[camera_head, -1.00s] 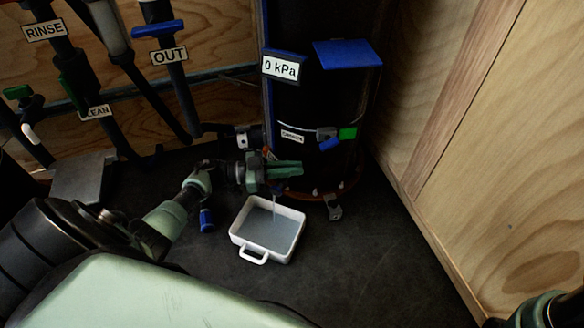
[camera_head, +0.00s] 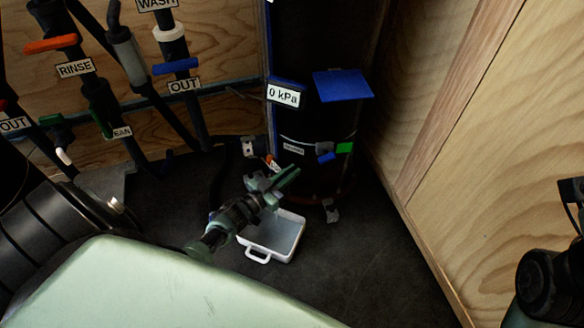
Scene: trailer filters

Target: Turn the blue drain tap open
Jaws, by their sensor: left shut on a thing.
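The dark filter housing (camera_head: 315,125) stands at the back centre in the head view, with a 0 kPa readout (camera_head: 284,95) on its left side. My left gripper (camera_head: 287,180) is at the housing's lower left, with its green fingers pointing up and right. It is shut at the place of the blue drain tap, which the fingers and wrist hide, so I cannot see the handle's angle. A white tray (camera_head: 286,248) with a handle stands on the floor just below the gripper. Greyish liquid shows in it. The wrist covers its upper left part.
Pipes with blue, orange and green handles and labels, including RINSE (camera_head: 75,68) and OUT (camera_head: 184,85), stand at the left. A plywood wall (camera_head: 500,150) closes the right side. The dark floor (camera_head: 370,265) right of the tray is clear. My right arm shows at the right edge.

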